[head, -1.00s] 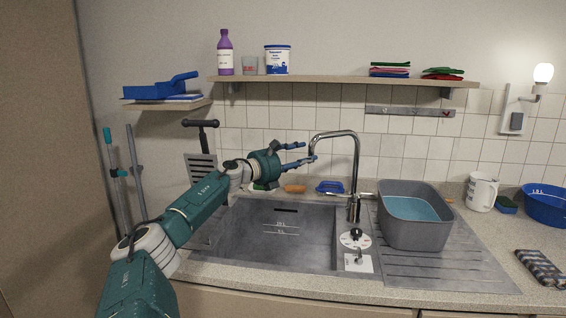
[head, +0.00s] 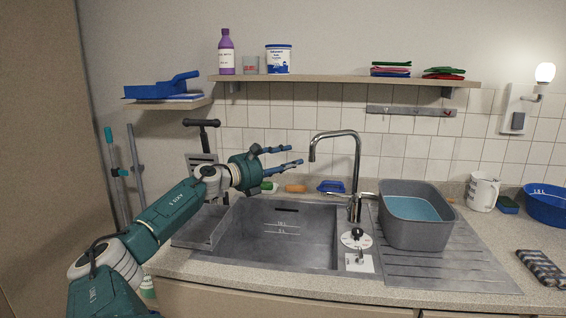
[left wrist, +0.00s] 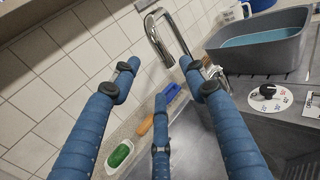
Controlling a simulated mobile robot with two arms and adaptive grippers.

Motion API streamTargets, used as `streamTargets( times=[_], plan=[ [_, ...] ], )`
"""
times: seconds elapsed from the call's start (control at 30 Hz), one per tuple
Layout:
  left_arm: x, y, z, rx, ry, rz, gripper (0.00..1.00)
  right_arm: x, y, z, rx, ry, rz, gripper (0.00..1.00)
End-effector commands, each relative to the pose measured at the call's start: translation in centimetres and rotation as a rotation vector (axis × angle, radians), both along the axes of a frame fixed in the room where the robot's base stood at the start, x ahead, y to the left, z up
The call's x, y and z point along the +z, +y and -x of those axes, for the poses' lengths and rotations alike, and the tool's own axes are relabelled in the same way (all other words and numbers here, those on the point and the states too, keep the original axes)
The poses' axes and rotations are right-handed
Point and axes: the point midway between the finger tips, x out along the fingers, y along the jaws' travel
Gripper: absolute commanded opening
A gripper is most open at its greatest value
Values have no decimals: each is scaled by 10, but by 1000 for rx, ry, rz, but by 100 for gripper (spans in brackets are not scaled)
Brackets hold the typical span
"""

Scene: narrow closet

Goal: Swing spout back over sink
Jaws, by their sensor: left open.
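The chrome faucet spout (head: 336,136) arches up from its base at the right rear of the grey sink (head: 290,235). Its outlet points left and down, over the right part of the basin. My left gripper (head: 290,156) is open and empty, to the left of the spout and apart from it. In the left wrist view the spout (left wrist: 166,28) shows beyond the open fingers of the left gripper (left wrist: 165,78), with clear space between. My right gripper is not in view.
A grey tub (head: 418,238) of water stands on the drainboard right of the faucet. A blue brush (head: 331,187), orange item (head: 296,188) and green sponge (head: 269,187) lie behind the sink. A shelf (head: 340,80) runs above.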

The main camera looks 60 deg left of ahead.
Motion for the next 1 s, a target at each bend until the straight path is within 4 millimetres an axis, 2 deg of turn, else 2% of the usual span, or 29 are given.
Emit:
streamTargets(
  times=[0.23,0.83,0.93,1.0],
  plan=[
    [-1,-1,15,2,1,0,44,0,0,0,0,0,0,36],
    [0,0,16,3,1,-1,44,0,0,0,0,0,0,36],
    [7,0,15,2,0,-1,44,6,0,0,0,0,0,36],
    [20,0,15,2,0,-1,44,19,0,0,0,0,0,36]
  ],
)
